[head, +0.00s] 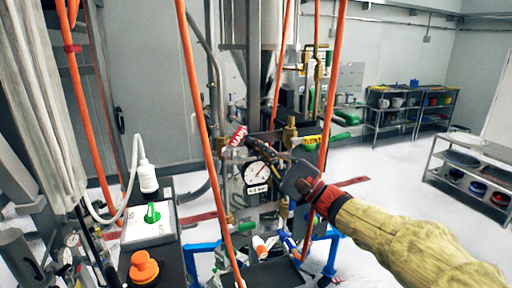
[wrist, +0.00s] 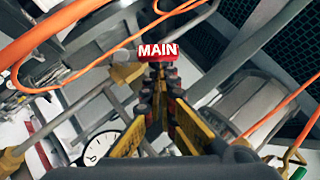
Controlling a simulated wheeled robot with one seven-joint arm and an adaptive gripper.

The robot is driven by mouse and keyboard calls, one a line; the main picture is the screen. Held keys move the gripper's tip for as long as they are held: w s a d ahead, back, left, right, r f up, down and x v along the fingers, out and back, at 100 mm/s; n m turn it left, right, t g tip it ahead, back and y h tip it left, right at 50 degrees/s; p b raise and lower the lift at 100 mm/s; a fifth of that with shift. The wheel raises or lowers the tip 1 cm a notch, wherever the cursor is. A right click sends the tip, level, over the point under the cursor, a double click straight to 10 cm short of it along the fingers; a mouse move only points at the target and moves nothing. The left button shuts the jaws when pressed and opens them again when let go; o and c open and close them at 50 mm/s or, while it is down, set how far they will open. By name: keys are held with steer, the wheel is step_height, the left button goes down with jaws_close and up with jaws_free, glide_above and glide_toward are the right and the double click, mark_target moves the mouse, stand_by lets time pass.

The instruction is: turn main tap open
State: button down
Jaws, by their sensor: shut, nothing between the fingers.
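The main tap shows as a red handle with white MAIN lettering (head: 238,136), at the middle of the machine in the head view. In the wrist view the red MAIN handle (wrist: 158,51) is straight ahead, just beyond my fingertips. My gripper (head: 254,147) reaches in from the right, above the pressure gauge, with its fingers pointing at the handle. In the wrist view my gripper (wrist: 161,72) has its fingers together with nothing between them. I cannot tell whether the fingertips touch the handle. The tap's body behind my fingers is mostly hidden.
A round pressure gauge (head: 258,173) sits just below my gripper. Orange hoses (head: 203,100) hang in front of the machine. An orange knob (head: 144,267) stands at the lower left. Open floor lies to the right.

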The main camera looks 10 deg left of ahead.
mark_target(246, 131)
steer(key=shift+r+n+b, duration=0.25)
steer(key=shift+n+b, duration=0.05)
steer(key=shift+n, duration=0.1)
steer(key=shift+r+n+g+h+b, duration=0.3)
steer(key=shift+n+g+b, duration=0.15)
steer(key=shift+n+g, duration=0.2)
steer(key=n+h, duration=0.1)
steer(key=a+r+n+g+h+b, duration=0.1)
steer(key=r+n+g+b, duration=0.1)
steer(key=n, duration=0.1)
steer(key=shift+s+a+r+h, duration=0.2)
steer(key=shift+s+h, duration=0.15)
steer(key=shift+h, duration=0.05)
steer(key=shift+s+a+r+b, duration=0.15)
steer(key=shift+a+r+b, duration=0.15)
steer(key=shift+b, duration=0.25)
steer(key=shift+r, duration=0.1)
steer(key=shift+d, duration=0.1)
